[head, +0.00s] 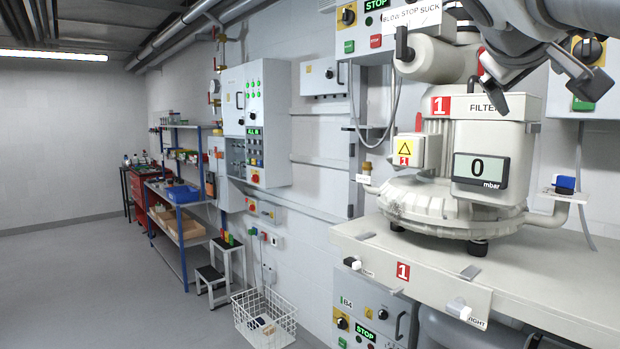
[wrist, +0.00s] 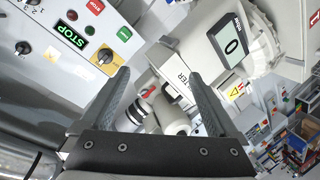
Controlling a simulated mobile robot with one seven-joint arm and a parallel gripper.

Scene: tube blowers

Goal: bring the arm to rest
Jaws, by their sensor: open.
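My gripper (head: 532,90) is at the upper right of the head view, in front of the upper part of the blower. In the wrist view my gripper (wrist: 163,85) shows two dark fingers spread apart with nothing held between them. The blower (head: 455,205) is a large pale machine marked 1, with a display (head: 481,170) reading 0 mbar. The display also shows in the wrist view (wrist: 231,45). Part of the filter box and the blower top is hidden behind my arm.
The blower stands on a pale bench (head: 430,262) with small labelled valves at its front edge. A control panel (wrist: 75,35) with a green STOP display is close to my gripper. A wire basket (head: 264,318) and step stool (head: 212,278) stand lower left. The floor (head: 90,285) at left is clear.

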